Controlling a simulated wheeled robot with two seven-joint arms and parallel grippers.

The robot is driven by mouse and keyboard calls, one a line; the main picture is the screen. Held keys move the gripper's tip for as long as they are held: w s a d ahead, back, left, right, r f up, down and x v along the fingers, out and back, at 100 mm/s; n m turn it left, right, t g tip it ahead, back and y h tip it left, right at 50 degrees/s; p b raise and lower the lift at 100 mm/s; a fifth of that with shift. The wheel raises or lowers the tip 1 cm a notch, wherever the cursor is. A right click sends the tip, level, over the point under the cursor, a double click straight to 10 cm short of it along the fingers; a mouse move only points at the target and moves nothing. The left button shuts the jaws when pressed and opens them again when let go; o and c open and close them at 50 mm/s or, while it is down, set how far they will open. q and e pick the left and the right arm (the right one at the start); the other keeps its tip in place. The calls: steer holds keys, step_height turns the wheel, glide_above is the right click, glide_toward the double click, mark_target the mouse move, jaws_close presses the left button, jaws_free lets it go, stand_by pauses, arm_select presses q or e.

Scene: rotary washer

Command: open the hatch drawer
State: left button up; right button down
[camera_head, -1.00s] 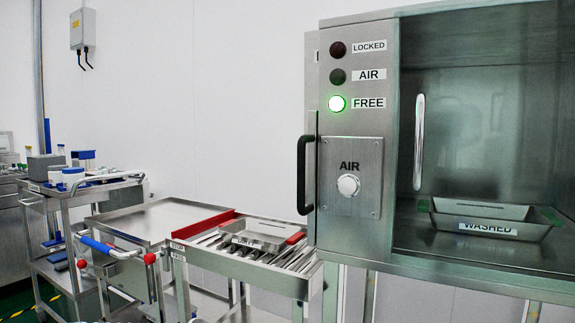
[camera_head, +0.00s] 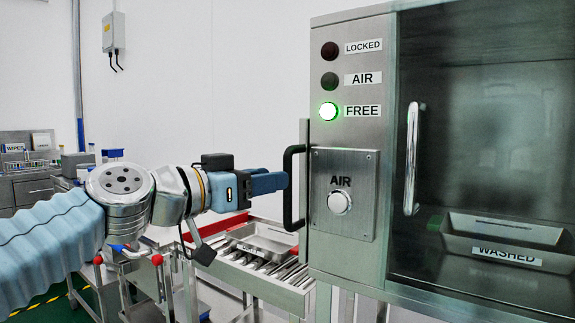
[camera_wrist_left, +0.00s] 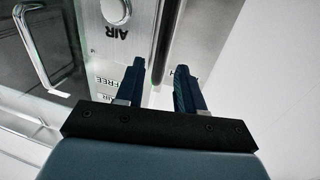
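The steel cabinet (camera_head: 345,245) stands at the right in the head view. A black handle (camera_head: 288,200) sticks out from its left side; the drawer or panel behind it is seen edge-on. A chrome handle (camera_head: 411,160) stands on the front, before the chamber. My left gripper (camera_head: 287,181) points right at the black handle, with its fingertips at about handle height. In the left wrist view the fingers (camera_wrist_left: 158,80) are apart, and the black handle (camera_wrist_left: 167,40) lines up with the gap between them. Contact cannot be told. My right gripper is out of view.
The AIR button panel (camera_head: 343,195) and a lit green FREE lamp (camera_head: 328,111) are on the cabinet front. A tray marked WASHED (camera_head: 470,240) sits inside. A roller table (camera_head: 285,290) stands below my left arm, with carts further left.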

mark_target(288, 221)
arm_select(q)
steer(key=p+x, duration=0.1)
steer(key=x, duration=0.4)
steer(key=shift+w+d+p, duration=0.1)
steer(key=shift+w+p, duration=0.05)
steer(key=shift+p, duration=0.15)
jaws_close()
